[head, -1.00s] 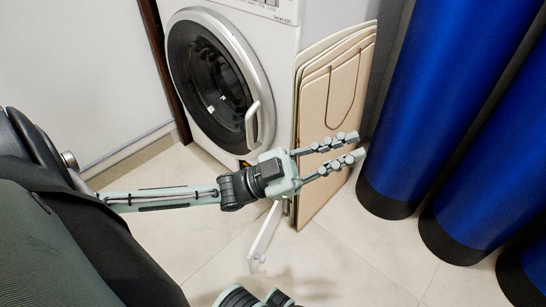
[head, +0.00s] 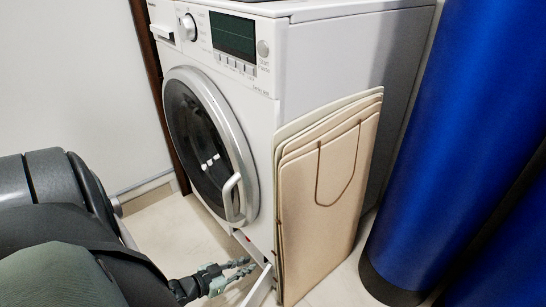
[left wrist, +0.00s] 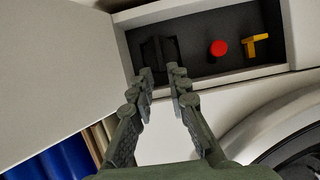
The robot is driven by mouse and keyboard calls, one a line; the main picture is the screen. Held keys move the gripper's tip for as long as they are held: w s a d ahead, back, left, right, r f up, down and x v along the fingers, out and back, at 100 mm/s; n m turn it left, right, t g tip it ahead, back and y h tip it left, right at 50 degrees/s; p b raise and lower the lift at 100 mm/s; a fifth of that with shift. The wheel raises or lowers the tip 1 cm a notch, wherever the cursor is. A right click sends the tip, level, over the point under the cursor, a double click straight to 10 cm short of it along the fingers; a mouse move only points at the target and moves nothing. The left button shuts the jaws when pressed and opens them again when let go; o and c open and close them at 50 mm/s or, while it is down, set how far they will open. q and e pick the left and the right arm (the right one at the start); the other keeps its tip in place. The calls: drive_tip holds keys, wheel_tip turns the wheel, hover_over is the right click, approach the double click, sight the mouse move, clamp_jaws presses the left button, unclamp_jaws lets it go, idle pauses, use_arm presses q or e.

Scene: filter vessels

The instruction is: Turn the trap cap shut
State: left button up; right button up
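A low compartment (left wrist: 199,73) is open in the front of the washing machine (head: 262,110). In the left wrist view it holds a dark ridged part (left wrist: 158,50) that looks like the trap cap, a round red knob (left wrist: 218,48) and a yellow T-shaped handle (left wrist: 256,44). How far the cap is turned cannot be told. My left gripper (head: 246,268) is low before the machine; in the left wrist view its fingers (left wrist: 161,72) are apart with nothing between them, pointing at the dark part. Contact cannot be told. My right gripper is out of view.
A white flap (head: 259,287) stands open at the machine's lower corner; a pale panel (left wrist: 55,65) fills the left of the wrist view. Flat beige bags (head: 322,200) lean on the machine's side. Blue cylinders (head: 450,130) stand at the right.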

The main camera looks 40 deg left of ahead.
use_arm(q)
drive_tip(key=b+x, duration=0.3)
drive_tip(key=x, duration=0.4)
drive_tip(key=shift+w, duration=0.15)
clamp_jaws()
